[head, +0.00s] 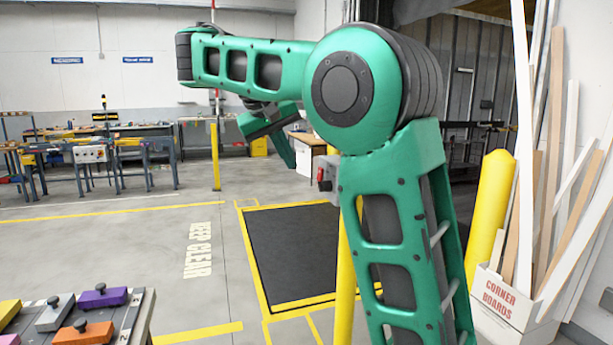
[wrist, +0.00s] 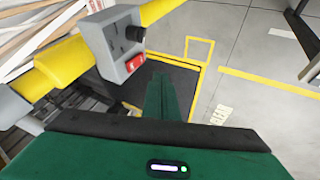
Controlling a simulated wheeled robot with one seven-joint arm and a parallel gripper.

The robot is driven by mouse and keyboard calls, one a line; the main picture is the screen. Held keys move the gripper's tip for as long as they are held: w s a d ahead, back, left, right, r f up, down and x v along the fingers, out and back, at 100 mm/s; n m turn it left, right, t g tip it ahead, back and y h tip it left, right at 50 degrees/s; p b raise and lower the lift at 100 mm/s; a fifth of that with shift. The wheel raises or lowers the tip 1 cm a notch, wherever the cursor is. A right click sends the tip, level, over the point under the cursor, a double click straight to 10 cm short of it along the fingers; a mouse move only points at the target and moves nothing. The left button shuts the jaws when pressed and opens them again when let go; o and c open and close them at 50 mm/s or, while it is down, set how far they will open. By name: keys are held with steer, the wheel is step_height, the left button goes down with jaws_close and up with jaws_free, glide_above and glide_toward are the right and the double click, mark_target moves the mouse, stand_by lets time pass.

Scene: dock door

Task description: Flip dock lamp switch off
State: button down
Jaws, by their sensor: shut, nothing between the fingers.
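A grey switch box (wrist: 108,36) is fixed to a yellow post (wrist: 65,68) in the wrist view. Its face carries a black knob-like part (wrist: 135,35) and a red rocker switch (wrist: 134,66). No readable label shows which one is the dock lamp switch. In the head view the box (head: 333,165) is partly hidden behind my arm. My gripper (wrist: 166,80) is shut and empty, its green fingers just right of and below the box in the wrist view, apart from the rocker. In the head view the gripper (head: 290,160) hangs left of the box.
A dark floor plate (head: 290,250) with a yellow border lies below. A yellow bollard (head: 491,207) and a corner boards box (head: 505,300) stand at right. A bench with coloured blocks (head: 100,297) is at lower left. The middle floor is clear.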

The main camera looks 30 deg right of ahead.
mark_target(319, 176)
steer(key=shift+d, duration=0.1)
steer(key=d+f, duration=0.4)
steer(key=d, duration=0.2)
steer(key=shift+d+f, duration=0.15)
steer(key=shift+f, duration=0.25)
